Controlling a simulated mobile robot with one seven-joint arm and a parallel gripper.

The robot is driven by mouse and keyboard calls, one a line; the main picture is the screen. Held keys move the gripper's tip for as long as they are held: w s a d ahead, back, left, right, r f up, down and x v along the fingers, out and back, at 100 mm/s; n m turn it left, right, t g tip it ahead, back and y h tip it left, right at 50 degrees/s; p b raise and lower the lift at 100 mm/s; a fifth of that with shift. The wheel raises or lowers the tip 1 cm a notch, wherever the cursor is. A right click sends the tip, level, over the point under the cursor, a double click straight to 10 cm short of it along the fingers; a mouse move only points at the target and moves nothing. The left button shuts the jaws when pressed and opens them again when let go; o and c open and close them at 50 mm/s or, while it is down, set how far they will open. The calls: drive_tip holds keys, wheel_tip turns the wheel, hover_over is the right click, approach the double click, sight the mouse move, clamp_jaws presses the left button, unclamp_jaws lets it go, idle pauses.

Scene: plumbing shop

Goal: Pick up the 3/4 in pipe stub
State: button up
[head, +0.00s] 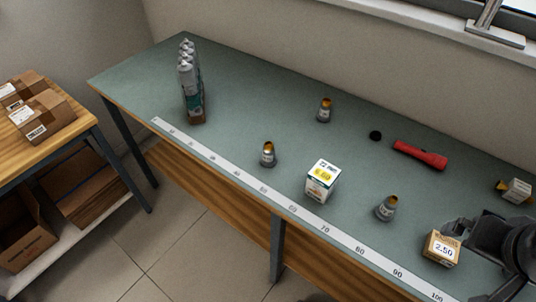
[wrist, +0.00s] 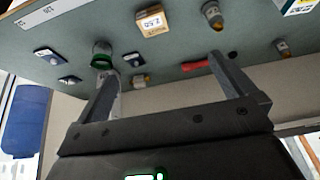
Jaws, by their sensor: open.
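Several short grey pieces with brass-coloured tops and small labels stand upright on the green bench. In the head view one is at the back (head: 324,112), one left of centre (head: 268,157) and one right of centre (head: 386,210). Their sizes cannot be read, so I cannot tell which is the 3/4 in pipe stub. My gripper (head: 468,230) is at the right edge of the head view, beside a small box marked 2.50 (head: 441,248). In the wrist view my gripper (wrist: 163,72) is open, with nothing between its fingers.
Spray cans (head: 190,85) stand far left. A green-ringed item (wrist: 103,58) is near one finger in the wrist view.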

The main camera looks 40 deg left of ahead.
drive_tip(key=c, duration=0.9)
